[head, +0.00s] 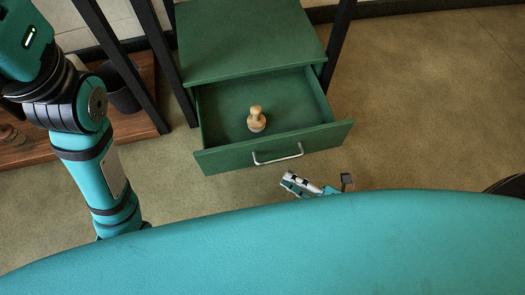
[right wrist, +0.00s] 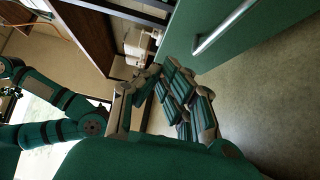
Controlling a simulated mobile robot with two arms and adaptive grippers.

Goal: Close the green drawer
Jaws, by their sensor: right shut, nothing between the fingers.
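The green drawer (head: 230,162) is pulled out of the green cabinet (head: 250,40), with its inside open to view. A silver bar handle (head: 278,155) is on its front; this handle also shows in the right wrist view (right wrist: 225,28). A small wooden knobbed object (head: 256,118) stands upright inside the drawer. My right gripper (head: 296,184) is just in front of the drawer front, below the handle in the picture, apart from it. Its fingers are shut and empty, as the right wrist view (right wrist: 160,78) also shows them. My left arm is at the left; its gripper is hidden.
Dark table legs (head: 160,60) stand beside the cabinet. A wooden low shelf (head: 90,120) with a dark bin (head: 122,92) is on the left. The floor (head: 420,110) right of the drawer is clear. My teal body fills the bottom.

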